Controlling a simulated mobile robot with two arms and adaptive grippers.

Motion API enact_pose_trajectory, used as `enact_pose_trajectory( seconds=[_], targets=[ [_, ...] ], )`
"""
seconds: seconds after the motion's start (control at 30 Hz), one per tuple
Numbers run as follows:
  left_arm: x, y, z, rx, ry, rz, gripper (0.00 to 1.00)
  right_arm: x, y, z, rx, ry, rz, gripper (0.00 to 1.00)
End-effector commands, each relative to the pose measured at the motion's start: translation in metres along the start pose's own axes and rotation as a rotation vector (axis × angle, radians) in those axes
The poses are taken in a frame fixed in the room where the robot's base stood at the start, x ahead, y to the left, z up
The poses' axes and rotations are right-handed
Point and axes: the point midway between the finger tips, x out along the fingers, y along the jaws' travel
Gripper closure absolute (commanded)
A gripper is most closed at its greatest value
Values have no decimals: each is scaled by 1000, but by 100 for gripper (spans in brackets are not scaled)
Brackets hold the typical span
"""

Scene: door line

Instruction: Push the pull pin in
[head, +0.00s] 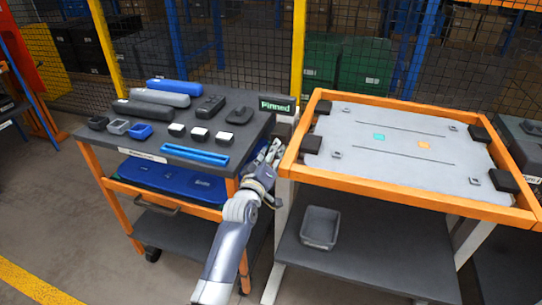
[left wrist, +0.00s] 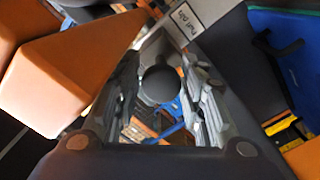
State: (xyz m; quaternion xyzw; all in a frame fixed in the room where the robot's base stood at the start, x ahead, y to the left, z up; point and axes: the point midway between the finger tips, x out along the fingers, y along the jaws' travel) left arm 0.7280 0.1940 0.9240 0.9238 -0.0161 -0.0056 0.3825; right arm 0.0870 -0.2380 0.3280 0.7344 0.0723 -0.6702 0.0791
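My left gripper (head: 272,152) is at the gap between the tool cart and the orange-framed table. In the left wrist view its two fingers (left wrist: 163,90) stand apart on either side of the knob. I cannot tell whether they touch it. In the head view the pin is hidden by the gripper and the table edge. A small display (head: 277,105) reads "Pinned". My right gripper is not in view.
The tool cart (head: 92,139) at left carries several dark, grey and blue parts. The orange-framed table (head: 400,190) at right holds a grey plate (head: 350,150) with dark corner blocks. A grey bin (head: 320,227) stands on its lower shelf. Floor is clear at front left.

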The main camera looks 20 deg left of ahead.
Motion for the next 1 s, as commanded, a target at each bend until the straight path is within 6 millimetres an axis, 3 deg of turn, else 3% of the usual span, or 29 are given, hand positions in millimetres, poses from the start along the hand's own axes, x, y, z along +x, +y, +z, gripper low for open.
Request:
enact_pose_trajectory(
  seconds=[0.43, 1.0],
  targets=[
    [-11, -1, 1, 0, -1, -1, 61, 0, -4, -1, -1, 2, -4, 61],
    [-104, -1, 2, -1, -3, -2, 61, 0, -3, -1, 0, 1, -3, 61]
  ],
)
